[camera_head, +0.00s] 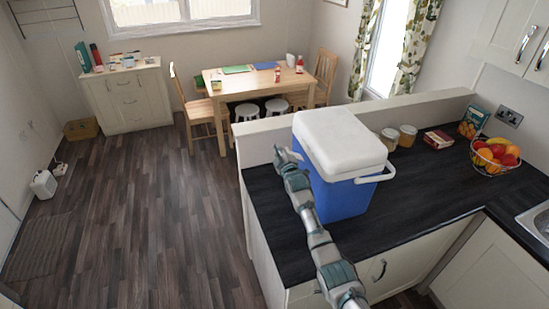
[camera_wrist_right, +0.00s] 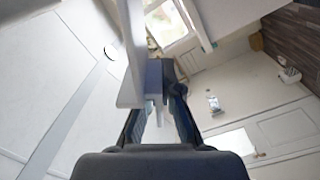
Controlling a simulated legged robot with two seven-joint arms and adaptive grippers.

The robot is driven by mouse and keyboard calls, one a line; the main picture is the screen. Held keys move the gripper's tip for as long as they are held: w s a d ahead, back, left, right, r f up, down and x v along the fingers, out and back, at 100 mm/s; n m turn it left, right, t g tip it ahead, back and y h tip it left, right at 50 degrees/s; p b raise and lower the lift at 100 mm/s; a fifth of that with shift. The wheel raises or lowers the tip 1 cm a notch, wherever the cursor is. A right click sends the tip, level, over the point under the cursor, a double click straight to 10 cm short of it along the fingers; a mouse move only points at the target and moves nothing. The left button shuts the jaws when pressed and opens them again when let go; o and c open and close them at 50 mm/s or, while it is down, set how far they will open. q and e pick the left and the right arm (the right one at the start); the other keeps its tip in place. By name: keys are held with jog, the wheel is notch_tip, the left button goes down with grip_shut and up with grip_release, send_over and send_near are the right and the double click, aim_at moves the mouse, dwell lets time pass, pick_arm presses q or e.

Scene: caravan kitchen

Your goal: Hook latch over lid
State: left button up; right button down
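A blue cooler box (camera_head: 345,195) stands on the dark counter. Its white lid (camera_head: 345,140) lies on top and looks closed, and a white handle (camera_head: 378,174) sticks out on its right side. My right gripper (camera_head: 283,157) is at the left side of the cooler, close under the lid edge. In the right wrist view, my gripper's dark fingers (camera_wrist_right: 162,100) reach up beside a close white edge piece (camera_wrist_right: 133,55) and a blue-grey part. The latch cannot be made out clearly, and whether the fingers grip anything is unclear. My left gripper is not in view.
Jars (camera_head: 407,135), a dark red box (camera_head: 438,139) and a fruit bowl (camera_head: 495,155) stand right of the cooler. A raised ledge (camera_head: 440,99) runs behind it. The counter (camera_head: 420,190) to its front right is clear. A dining table (camera_head: 250,86) stands beyond.

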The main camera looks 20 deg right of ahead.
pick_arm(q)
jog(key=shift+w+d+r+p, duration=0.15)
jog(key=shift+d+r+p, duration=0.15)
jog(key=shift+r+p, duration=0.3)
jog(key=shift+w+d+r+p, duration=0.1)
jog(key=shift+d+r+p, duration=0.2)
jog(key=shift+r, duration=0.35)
pick_arm(e)
jog(key=d+r+m, duration=0.4)
jog(key=d+m, duration=0.3)
jog(key=m, duration=0.5)
jog(key=shift+d+r, duration=0.15)
jog(key=shift+d, duration=0.05)
jog(key=c, duration=1.4)
grip_release()
jog(key=shift+a, duration=0.1)
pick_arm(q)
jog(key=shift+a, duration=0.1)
pick_arm(e)
jog(key=shift+o, duration=0.3)
jog(key=shift+r, duration=0.1)
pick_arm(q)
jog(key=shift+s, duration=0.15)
pick_arm(e)
jog(key=shift+r, duration=0.1)
jog(key=s, duration=1.1)
jog(key=shift+s, duration=0.4)
